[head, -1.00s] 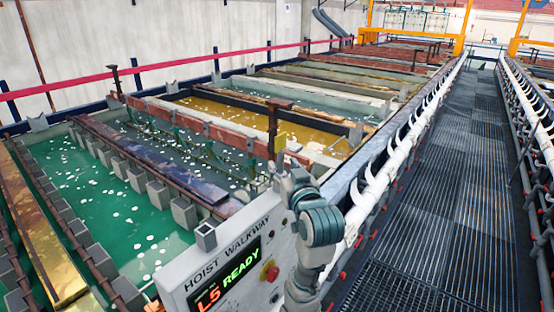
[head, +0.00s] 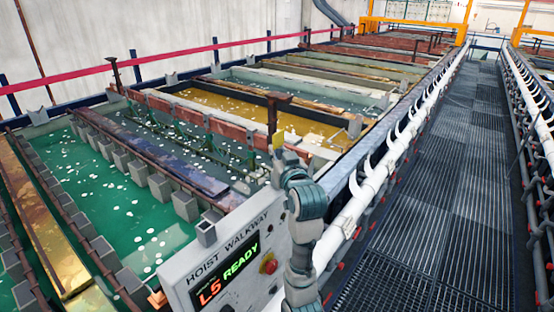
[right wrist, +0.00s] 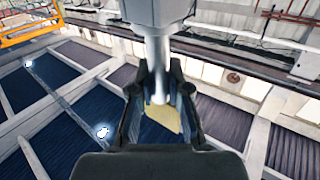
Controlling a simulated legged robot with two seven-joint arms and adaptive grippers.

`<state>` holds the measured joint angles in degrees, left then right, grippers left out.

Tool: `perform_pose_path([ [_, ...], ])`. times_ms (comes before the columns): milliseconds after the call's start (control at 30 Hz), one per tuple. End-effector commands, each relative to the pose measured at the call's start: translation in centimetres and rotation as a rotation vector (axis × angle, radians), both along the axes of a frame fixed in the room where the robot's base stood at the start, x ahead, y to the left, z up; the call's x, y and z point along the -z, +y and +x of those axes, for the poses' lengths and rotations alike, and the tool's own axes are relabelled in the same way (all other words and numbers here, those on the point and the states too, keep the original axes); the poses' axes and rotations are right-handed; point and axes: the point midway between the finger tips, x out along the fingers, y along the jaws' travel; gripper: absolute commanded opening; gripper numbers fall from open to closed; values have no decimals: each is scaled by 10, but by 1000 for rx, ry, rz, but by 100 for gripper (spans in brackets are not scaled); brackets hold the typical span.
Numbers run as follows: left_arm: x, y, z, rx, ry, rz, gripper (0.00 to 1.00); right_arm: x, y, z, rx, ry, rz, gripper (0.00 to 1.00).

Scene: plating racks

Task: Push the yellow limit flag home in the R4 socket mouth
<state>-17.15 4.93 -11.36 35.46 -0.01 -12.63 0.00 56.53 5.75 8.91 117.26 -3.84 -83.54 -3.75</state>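The yellow limit flag (head: 278,141) shows as a small upright yellow tab at the tip of my right gripper (head: 281,156) in the head view, in front of a brown post. In the right wrist view, yellow flag material (right wrist: 163,117) lies between the two dark fingers of my right gripper (right wrist: 160,72), which appear shut on it. A grey metal cylinder (right wrist: 158,50) runs from a grey block at the top down between the fingertips. I cannot make out the R4 socket mouth or any R4 label. My left gripper is out of view.
A grey console (head: 228,262) marked HOIST WALKWAY, reading L5 READY, with a red button (head: 269,263), stands just left of my right arm. Tanks of green (head: 115,215) and amber liquid lie beyond. A white rail (head: 378,178) with hooks borders the grated walkway (head: 440,200).

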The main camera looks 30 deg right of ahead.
Motion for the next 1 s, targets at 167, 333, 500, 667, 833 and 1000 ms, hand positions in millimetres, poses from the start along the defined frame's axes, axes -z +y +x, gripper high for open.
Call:
perform_pose_path([
  [167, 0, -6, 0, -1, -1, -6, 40, 1, 2, 1, 1, 3, -1, 0],
  [333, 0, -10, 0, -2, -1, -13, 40, 1, 2, 1, 1, 4, -1, 0],
  [500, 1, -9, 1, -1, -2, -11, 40, -4, 3, 1, 0, 2, -1, 0],
  [667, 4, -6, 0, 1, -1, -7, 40, -22, 3, 0, 0, -1, -2, 0],
  [833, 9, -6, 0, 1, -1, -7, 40, -50, 3, -1, 0, -3, -2, 0],
  [1000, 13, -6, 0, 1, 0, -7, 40, -77, 3, -1, 0, -2, -3, 0],
])
